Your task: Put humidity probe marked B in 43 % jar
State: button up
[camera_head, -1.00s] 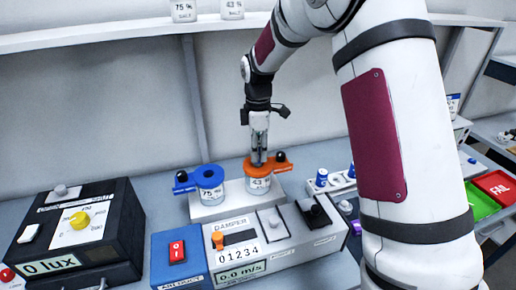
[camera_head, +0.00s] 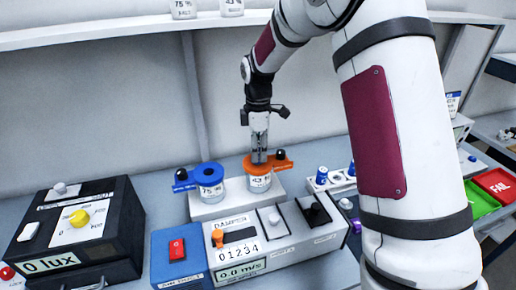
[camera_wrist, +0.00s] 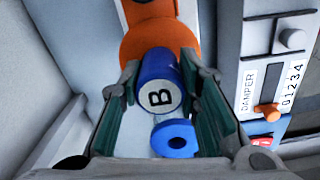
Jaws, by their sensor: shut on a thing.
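The humidity probe marked B (camera_wrist: 162,98) is a blue cylinder with a white end face and a black letter B. My gripper (camera_wrist: 163,100) is shut on it, one finger on each side. In the head view my gripper (camera_head: 259,158) points down at the 43 % jar (camera_head: 259,183), which has an orange collar (camera_head: 275,163). The orange collar also shows in the wrist view (camera_wrist: 150,45), directly beyond the probe. The probe's lower end is hidden, so I cannot tell how far it sits in the opening.
The 75 % jar (camera_head: 211,192) with a blue collar (camera_head: 208,174) stands just left on the same white block. A damper box (camera_head: 290,238) is in front. A black lux box (camera_head: 75,235) stands left. A rack with blue-capped pieces (camera_head: 321,175) is right.

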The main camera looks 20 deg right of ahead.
jog(key=shift+f, duration=0.25)
dwell(0.4)
jog(key=o, duration=1.5)
jog(key=shift+r, duration=0.15)
jog(key=shift+r+p, duration=0.3)
jog(key=shift+r, duration=3.6)
jog(key=shift+s+r, duration=0.1)
jog(key=shift+r, duration=0.05)
jog(key=s+r+m+t, duration=0.2)
jog(key=s+r+m, duration=0.4)
jog(key=s, duration=0.5)
jog(key=s+r+m+t, duration=0.2)
jog(key=s+r+m, duration=0.3)
jog(key=s+r, duration=0.45)
jog(key=s+f+m, duration=0.1)
jog(key=s, duration=0.2)
jog(key=s+f+m+t, duration=0.1)
jog(key=s+m, duration=0.1)
jog(key=s, duration=0.2)
jog(key=s+f+m, duration=0.1)
jog(key=s+f, duration=0.1)
jog(key=s, duration=0.2)
jog(key=shift+s+m+t, duration=0.15)
jog(key=shift+m+t, duration=0.15)
jog(key=shift+m, duration=0.1)
